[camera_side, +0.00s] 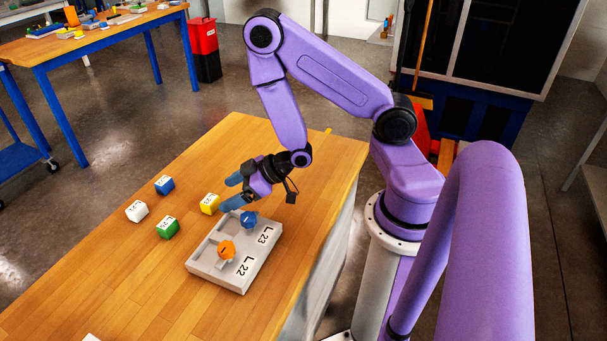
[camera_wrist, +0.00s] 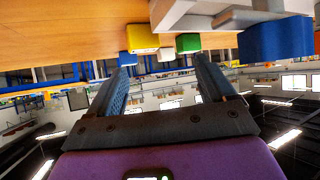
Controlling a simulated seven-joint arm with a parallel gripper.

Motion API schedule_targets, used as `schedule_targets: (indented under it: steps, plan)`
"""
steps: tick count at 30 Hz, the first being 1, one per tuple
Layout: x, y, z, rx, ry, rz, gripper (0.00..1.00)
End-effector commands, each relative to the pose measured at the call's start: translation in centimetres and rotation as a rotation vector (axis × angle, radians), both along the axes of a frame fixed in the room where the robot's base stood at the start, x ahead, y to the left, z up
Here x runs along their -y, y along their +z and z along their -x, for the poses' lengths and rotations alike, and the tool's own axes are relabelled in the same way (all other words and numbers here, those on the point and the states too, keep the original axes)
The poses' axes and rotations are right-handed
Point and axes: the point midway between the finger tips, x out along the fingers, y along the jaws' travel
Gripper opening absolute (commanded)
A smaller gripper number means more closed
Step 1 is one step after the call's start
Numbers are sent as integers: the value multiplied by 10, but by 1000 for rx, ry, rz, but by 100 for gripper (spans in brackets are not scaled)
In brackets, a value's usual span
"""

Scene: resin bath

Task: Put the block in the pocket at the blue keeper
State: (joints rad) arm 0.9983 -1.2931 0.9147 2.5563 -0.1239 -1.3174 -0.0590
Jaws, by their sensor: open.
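My gripper (camera_side: 231,191) is open and empty above the table, behind the grey fixture; its two fingers also show in the wrist view (camera_wrist: 163,64). The grey fixture (camera_side: 206,268) has a blue keeper (camera_side: 249,217) near the "L 23" label and an orange keeper (camera_side: 226,249) near "L 22". The blue keeper shows large at the upper right in the wrist view (camera_wrist: 275,41). A yellow block (camera_side: 209,204), a green block (camera_side: 168,228), a white block (camera_side: 137,211) and a blue block (camera_side: 164,184) stand apart on the table. The pocket interiors are hard to see.
The wooden table (camera_side: 110,285) is clear at its near left and far end. A white object (camera_side: 91,337) is cut off at the bottom edge. A second table (camera_side: 110,35) with small items and a red and black bin (camera_side: 205,50) stand behind.

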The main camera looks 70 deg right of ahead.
Motion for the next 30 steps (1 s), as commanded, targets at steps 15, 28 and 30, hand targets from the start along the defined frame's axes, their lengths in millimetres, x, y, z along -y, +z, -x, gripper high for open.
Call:
schedule_targets:
  steps: [15,28,30]
  plan:
    - [-83,56,62,-318,287,245,83]
    - [-79,130,178,-582,503,513,83]
    - [-71,141,195,-618,533,556,83]
